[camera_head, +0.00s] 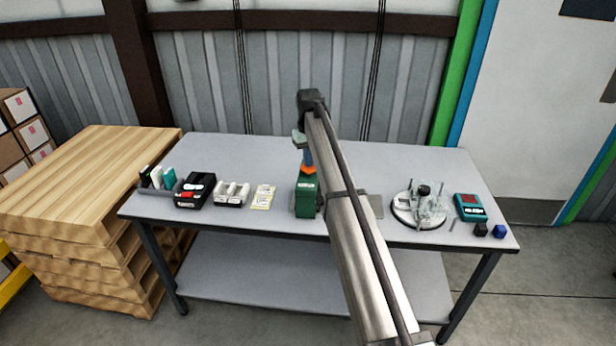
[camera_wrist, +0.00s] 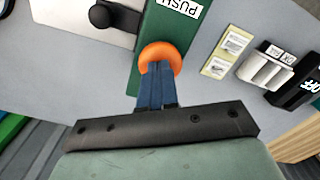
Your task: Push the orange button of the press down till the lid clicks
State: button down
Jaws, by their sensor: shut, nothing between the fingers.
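The press is a green body (camera_head: 306,198) near the middle of the table's front, partly hidden behind my arm in the head view. In the wrist view its green top (camera_wrist: 174,32) carries a white label reading PUSH. The round orange button (camera_wrist: 160,55) sits on it, and a bit of the orange button also shows in the head view (camera_head: 309,170). My gripper (camera_wrist: 157,68) is shut and empty, with its blue fingertips over the button. They overlap the button in the picture; I cannot tell whether they touch it or how far down it is. The lid is not clearly visible.
On the grey table (camera_head: 220,151), a black device (camera_head: 194,190), white blocks (camera_head: 232,193) and yellow labels (camera_head: 263,197) lie left of the press. A round fixture (camera_head: 418,207), a teal meter (camera_head: 470,206) and small cubes lie right. The table's back is mostly clear.

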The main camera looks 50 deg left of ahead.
jog(key=shift+r, duration=0.1)
notch_tip(320, 180, up, 9)
dwell(1.2)
jog(key=shift+w, duration=0.1)
dwell(0.4)
